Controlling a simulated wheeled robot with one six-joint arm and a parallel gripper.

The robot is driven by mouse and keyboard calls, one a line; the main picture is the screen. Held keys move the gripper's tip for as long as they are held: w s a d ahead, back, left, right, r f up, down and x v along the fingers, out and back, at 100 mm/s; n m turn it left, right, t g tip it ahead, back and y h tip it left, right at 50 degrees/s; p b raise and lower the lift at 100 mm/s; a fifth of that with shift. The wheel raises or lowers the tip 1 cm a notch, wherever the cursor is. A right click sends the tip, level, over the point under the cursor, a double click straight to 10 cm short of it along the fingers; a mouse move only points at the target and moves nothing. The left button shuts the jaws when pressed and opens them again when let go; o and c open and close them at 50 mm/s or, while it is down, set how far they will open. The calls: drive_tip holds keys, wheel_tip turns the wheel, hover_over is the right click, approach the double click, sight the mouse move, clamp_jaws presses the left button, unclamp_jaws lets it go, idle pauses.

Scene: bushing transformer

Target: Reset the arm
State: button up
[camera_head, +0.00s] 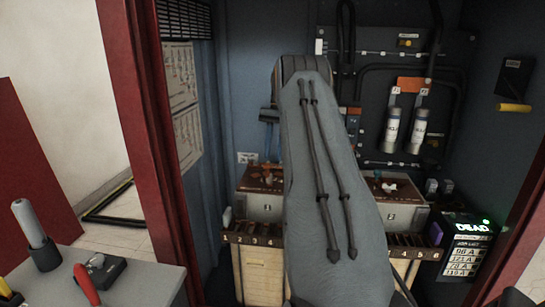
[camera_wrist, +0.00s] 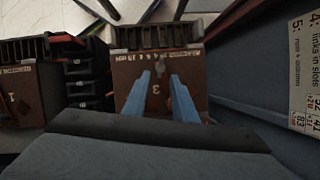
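My arm (camera_head: 330,190) rises through the middle of the head view as a broad grey link with two dark cables.
Boxes stand left (camera_head: 262,205) and right of my arm, above a numbered slot rail (camera_head: 252,239). White cylinders (camera_head: 392,130) hang on the back wall. A display (camera_head: 470,245) reads DEAD at right. A red frame (camera_head: 150,130) and a grey bench (camera_head: 130,283) are at left.

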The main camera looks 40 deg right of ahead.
idle(0.5)
drive_tip(key=s+a+f+n+h, duration=0.1)
drive_tip(key=s+a+n, duration=0.15)
drive_tip(key=a, duration=0.95)
drive_tip(key=s+a+n+h, duration=0.1)
drive_tip(key=a+n, duration=0.2)
drive_tip(key=a, duration=0.9)
drive_tip(key=s+a+f+n+t+h, duration=0.1)
drive_tip(key=s+a+f+n, duration=0.2)
drive_tip(key=s+a, duration=0.5)
drive_tip(key=s+a+f+n+t, duration=0.1)
drive_tip(key=s+a+f+n, duration=0.2)
drive_tip(key=s+a, duration=0.6)
drive_tip(key=s+n, duration=0.1)
drive_tip(key=s, duration=0.5)
drive_tip(key=shift+a+f+h, duration=0.25)
drive_tip(key=shift+f+h, duration=0.1)
drive_tip(key=shift+h, duration=0.05)
